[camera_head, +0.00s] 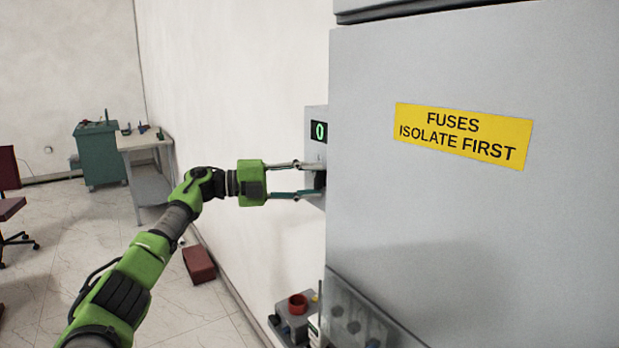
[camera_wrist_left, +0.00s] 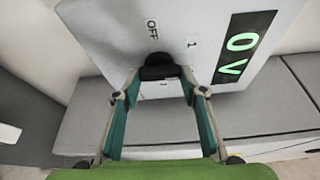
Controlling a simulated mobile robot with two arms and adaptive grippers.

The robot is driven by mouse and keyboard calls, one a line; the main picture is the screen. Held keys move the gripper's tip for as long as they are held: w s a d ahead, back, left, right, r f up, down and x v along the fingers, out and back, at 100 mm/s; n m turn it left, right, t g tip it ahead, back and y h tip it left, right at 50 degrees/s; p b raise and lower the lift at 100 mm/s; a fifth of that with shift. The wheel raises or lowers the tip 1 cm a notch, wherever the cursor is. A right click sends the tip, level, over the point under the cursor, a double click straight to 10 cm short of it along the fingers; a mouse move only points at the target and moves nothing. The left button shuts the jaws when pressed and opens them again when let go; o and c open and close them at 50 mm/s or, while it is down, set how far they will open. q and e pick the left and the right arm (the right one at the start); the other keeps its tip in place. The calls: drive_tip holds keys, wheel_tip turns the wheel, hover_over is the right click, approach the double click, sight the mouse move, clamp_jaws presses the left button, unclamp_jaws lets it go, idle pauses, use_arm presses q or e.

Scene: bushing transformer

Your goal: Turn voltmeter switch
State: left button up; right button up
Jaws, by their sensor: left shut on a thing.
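The voltmeter is a grey box (camera_head: 315,125) on the wall side, just left of the large grey cabinet. Its dark display (camera_head: 319,131) shows a green 0; in the left wrist view the display (camera_wrist_left: 243,46) reads "0 V". The black voltmeter switch (camera_wrist_left: 156,60) sits on the box face beside the labels "OFF" and "1". My left gripper (camera_head: 311,180) reaches the box from the left. In the left wrist view, its fingertips (camera_wrist_left: 160,75) are shut on the switch. Which label the switch points to cannot be told. My right gripper is out of view.
The large grey cabinet (camera_head: 470,230) with a yellow "FUSES ISOLATE FIRST" label fills the right side. Below the voltmeter is a grey unit with a red round part (camera_head: 298,304). A red box (camera_head: 199,263) lies on the floor. A workbench (camera_head: 143,141) stands far back left.

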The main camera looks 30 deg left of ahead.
use_arm(q)
drive_tip(key=m+g+y+p, duration=0.1)
drive_tip(key=m, duration=0.3)
drive_tip(key=shift+y, duration=0.4)
idle(0.4)
drive_tip(key=o, duration=1.1)
drive_tip(key=shift+o, duration=0.2)
drive_tip(key=v, duration=1.2)
